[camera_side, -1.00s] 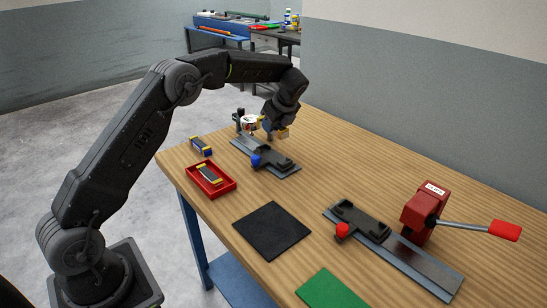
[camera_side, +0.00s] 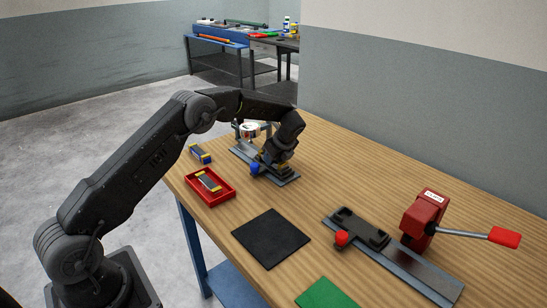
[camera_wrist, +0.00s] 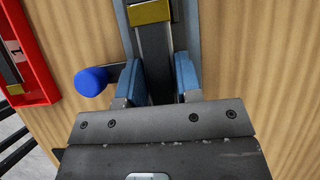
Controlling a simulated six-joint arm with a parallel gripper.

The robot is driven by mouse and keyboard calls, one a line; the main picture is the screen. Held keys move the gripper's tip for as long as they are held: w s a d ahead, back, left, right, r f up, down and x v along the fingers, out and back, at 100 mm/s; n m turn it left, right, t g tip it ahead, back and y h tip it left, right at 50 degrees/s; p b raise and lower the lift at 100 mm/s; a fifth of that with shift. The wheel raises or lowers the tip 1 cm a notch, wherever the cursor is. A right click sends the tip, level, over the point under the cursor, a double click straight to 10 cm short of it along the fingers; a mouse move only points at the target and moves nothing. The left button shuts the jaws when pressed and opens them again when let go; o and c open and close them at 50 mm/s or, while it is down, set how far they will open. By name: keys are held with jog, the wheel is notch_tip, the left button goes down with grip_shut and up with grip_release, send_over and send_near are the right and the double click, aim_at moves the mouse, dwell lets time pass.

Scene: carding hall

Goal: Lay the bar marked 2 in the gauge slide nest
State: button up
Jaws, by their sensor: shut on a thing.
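My gripper (camera_side: 268,166) is low over the gauge slide (camera_side: 288,181) at the back of the bench. In the wrist view its blue fingers (camera_wrist: 160,80) are shut on a dark bar (camera_wrist: 153,45) with a yellow end band. The bar lies lengthwise along the grey slide, at the nest; whether it rests on the nest floor cannot be told. No number on it is readable. The slide's blue knob (camera_side: 255,168) sits beside the nest, also in the wrist view (camera_wrist: 92,81). My gripper hides most of the nest.
A red tray (camera_side: 228,192) holds a bar (camera_side: 209,181), marked 1 in the wrist view. A yellow-and-blue-ended bar (camera_side: 200,154) lies behind it. A dial gauge (camera_side: 249,130) stands at the slide's far end. A black mat (camera_side: 270,238) and a second slide with red knob (camera_side: 341,237) are nearer.

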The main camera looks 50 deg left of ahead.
jog(key=shift+f, duration=0.1)
jog(key=o, duration=1)
jog(key=s+d+r+n+t+h, duration=0.1)
jog(key=s+d+r+n, duration=0.3)
jog(key=r, duration=0.6)
jog(key=s+d+r, duration=0.3)
jog(key=d+r, duration=0.3)
jog(key=r, duration=0.4)
jog(key=s+d+r+n+t+h, duration=0.1)
jog(key=s+d+r+n, duration=0.15)
jog(key=s, duration=0.45)
jog(key=s+d+r+n+t+h, duration=0.1)
jog(key=s+d+n, duration=0.2)
jog(key=s, duration=0.4)
jog(key=s+d+r+n+t+h, duration=0.1)
jog(key=s+d+r+n, duration=0.15)
jog(key=s, duration=0.35)
jog(key=shift+s+d+f+n+t+h, duration=0.35)
jog(key=shift+s+f+n, duration=0.6)
jog(key=shift+s, duration=0.85)
jog(key=shift+s+d+f+n+t+h, duration=0.25)
jog(key=shift+s+d+f+n, duration=0.35)
jog(key=shift+s+n, duration=0.8)
jog(key=shift+s+d+f+n+t+h, duration=0.3)
jog(key=shift+s+f+n, duration=0.5)
jog(key=shift+s, duration=1.35)
